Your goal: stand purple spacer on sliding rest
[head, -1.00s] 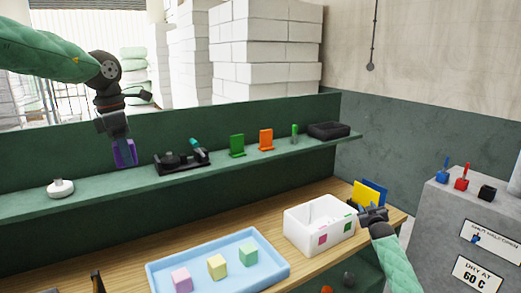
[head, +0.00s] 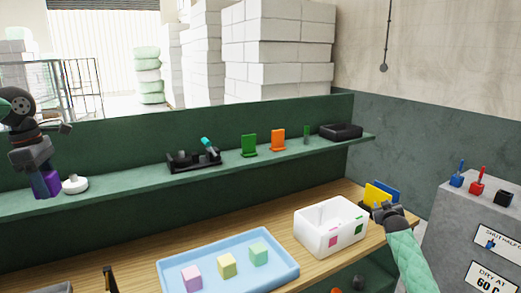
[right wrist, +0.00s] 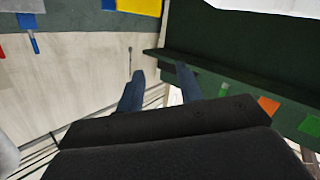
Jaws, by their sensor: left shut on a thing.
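The purple spacer (head: 50,187) is at the far left of the head view, at the left end of the green shelf. My left gripper (head: 42,172) is shut on it from above. The spacer's foot is at shelf height; I cannot tell whether it touches. A black fixture with a teal handle (head: 194,161) stands on the shelf further right; I cannot tell whether it is the sliding rest. My right gripper (head: 381,211) is beside the white bin; in the right wrist view its fingers (right wrist: 160,76) are apart and empty.
A white round knob (head: 75,184) sits just right of the spacer. Green (head: 249,145) and orange (head: 278,140) stands and a black tray (head: 341,131) are along the shelf (head: 120,188). Below are a blue tray (head: 170,270) with foam cubes and a white bin (head: 312,228).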

